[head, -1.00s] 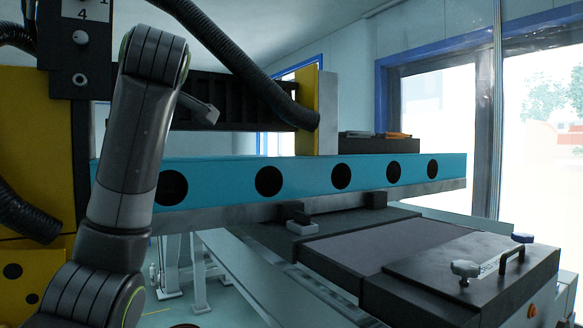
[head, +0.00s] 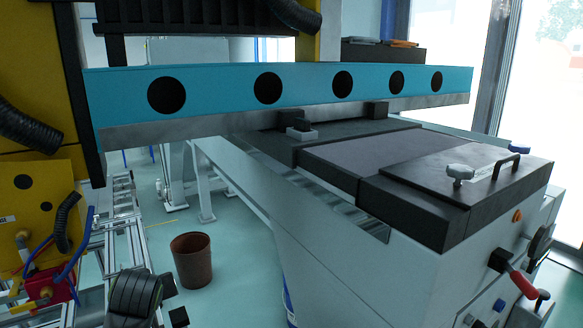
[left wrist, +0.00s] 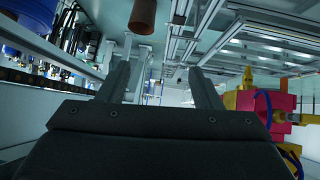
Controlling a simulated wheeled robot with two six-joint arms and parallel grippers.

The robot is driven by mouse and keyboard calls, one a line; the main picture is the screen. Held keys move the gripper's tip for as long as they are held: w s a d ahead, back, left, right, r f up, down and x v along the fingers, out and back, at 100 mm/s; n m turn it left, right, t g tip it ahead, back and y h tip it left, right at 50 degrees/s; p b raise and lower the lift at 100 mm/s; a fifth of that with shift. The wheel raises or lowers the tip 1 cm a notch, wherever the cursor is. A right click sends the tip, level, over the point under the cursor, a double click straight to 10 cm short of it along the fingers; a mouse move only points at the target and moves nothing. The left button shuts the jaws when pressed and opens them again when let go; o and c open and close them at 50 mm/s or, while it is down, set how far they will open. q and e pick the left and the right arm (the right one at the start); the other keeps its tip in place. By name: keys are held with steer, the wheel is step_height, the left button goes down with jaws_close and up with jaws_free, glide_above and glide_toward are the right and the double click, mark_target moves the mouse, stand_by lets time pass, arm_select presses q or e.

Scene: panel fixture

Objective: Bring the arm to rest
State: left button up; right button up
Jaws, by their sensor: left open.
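My left gripper (left wrist: 162,82) shows in the left wrist view with its two dark fingers spread apart and nothing between them. In the head view a dark, rounded part of my left arm (head: 134,297) shows low at the lower left edge. The gripper's fingers cannot be made out clearly there. My right arm and gripper are in neither view.
A blue beam (head: 310,85) with black holes spans the head view above a grey machine (head: 330,260). A brown bin (head: 192,262) stands on the floor. A yellow panel (head: 40,215) with a red block (head: 50,290) is at left; the red block also shows in the wrist view (left wrist: 283,110).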

arm_select(q)
steer(key=s+f+m+g+h, duration=0.1)
steer(key=s+f+m+g, duration=0.2)
steer(key=s+f, duration=1.3)
steer(key=s+f+m+g+h, duration=0.1)
steer(key=s+f+m+g, duration=0.15)
steer(key=s, duration=1.75)
step_height(320, 180, down, 25)
steer(key=a, duration=0.2)
steer(key=s+d+f+g+h, duration=0.1)
steer(key=s+f+g, duration=0.1)
steer(key=s+f, duration=1.3)
steer(key=shift+s+d+f, duration=0.25)
steer(key=shift+d+f, duration=0.1)
steer(key=shift+f, duration=0.15)
